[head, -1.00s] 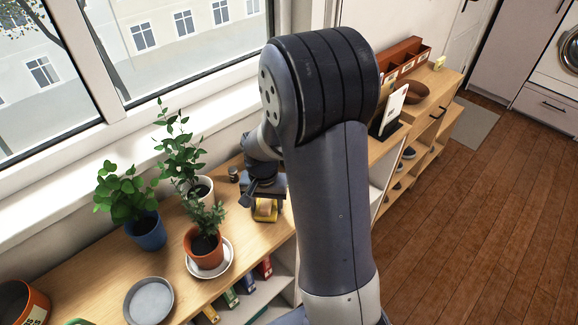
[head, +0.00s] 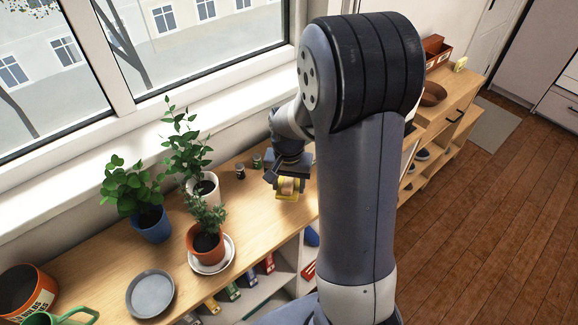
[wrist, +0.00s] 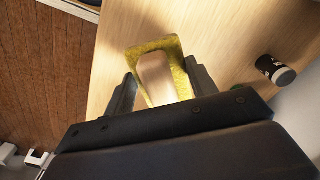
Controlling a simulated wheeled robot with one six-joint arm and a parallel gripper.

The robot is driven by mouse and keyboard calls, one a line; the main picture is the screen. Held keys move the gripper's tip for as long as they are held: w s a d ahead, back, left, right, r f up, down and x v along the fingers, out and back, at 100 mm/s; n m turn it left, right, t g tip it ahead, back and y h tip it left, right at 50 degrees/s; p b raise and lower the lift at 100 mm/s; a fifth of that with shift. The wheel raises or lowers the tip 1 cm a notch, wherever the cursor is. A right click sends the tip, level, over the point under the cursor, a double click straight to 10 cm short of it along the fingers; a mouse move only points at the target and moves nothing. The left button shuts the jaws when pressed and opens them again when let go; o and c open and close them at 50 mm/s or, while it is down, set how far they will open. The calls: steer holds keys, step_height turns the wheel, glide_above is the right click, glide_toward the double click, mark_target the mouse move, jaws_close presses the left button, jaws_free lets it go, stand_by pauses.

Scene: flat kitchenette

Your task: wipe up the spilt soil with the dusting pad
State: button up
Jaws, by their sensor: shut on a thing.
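The dusting pad (head: 287,194) is a yellow-edged pad with a tan middle, and it shows larger in the wrist view (wrist: 180,80). My gripper (head: 287,178) is shut on it, with one dark finger on each side in the wrist view (wrist: 160,92). The pad is at or just above the wooden top of the long low shelf unit (head: 95,258), right of the plants. I cannot tell whether it touches the wood. I see no spilt soil on the visible wood; my arm hides part of the top.
A white-potted plant (head: 204,188), a terracotta-potted plant (head: 206,243) on a saucer and a blue-potted plant (head: 152,226) stand left of my gripper. Small jars (head: 240,171) stand near the window side. A grey dish (head: 150,294) and an orange pot (head: 24,292) are nearer.

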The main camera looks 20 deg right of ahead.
steer(key=shift+r+p, duration=1.5)
steer(key=shift+r, duration=0.85)
steer(key=shift+f, duration=0.15)
